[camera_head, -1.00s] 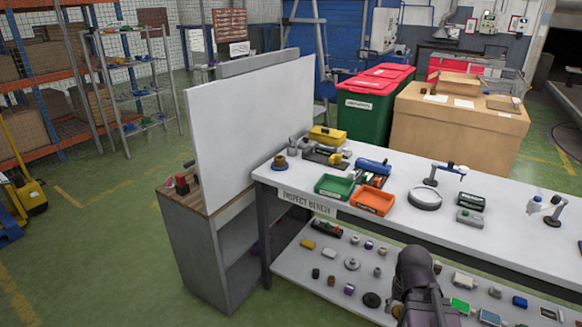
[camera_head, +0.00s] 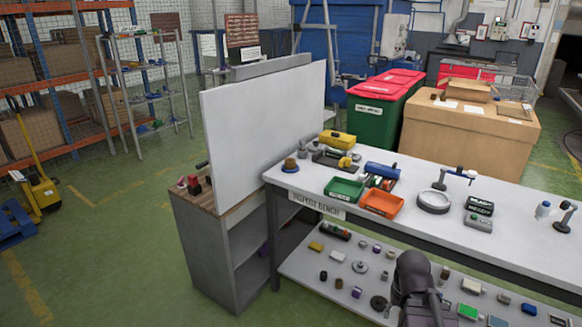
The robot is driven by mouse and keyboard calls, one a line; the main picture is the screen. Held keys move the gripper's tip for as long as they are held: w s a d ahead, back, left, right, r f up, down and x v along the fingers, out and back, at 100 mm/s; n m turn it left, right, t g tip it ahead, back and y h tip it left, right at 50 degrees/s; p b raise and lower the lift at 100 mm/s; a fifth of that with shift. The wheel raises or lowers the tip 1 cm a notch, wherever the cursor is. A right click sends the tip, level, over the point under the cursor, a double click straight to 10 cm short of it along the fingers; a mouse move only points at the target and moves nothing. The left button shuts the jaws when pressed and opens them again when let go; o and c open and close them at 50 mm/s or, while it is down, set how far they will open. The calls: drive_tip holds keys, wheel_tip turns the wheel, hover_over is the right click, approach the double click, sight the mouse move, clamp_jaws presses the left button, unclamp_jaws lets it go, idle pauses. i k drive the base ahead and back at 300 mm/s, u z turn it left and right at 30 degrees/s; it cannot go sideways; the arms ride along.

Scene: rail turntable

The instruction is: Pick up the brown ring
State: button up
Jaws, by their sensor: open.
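A small brown, round thing (camera_head: 290,163), likely the brown ring, is at the left corner of the white inspect bench top (camera_head: 330,228). It seems to sit on a blue base; it is too small to tell whether it has a hole. A dark part of my arm rises at the bottom, right of centre, in front of the bench's lower shelf. My gripper's fingertips do not show.
A green tray (camera_head: 344,188) and an orange tray (camera_head: 381,203) stand right of the brown thing. A yellow box (camera_head: 337,139) is behind it. A tall white board (camera_head: 265,130) stands left of the bench on a wooden-topped cabinet (camera_head: 205,197).

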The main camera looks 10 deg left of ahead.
sight(290, 164)
drive_tip(key=u, duration=0.05)
drive_tip(key=i, duration=0.95)
drive_tip(key=z, duration=0.05)
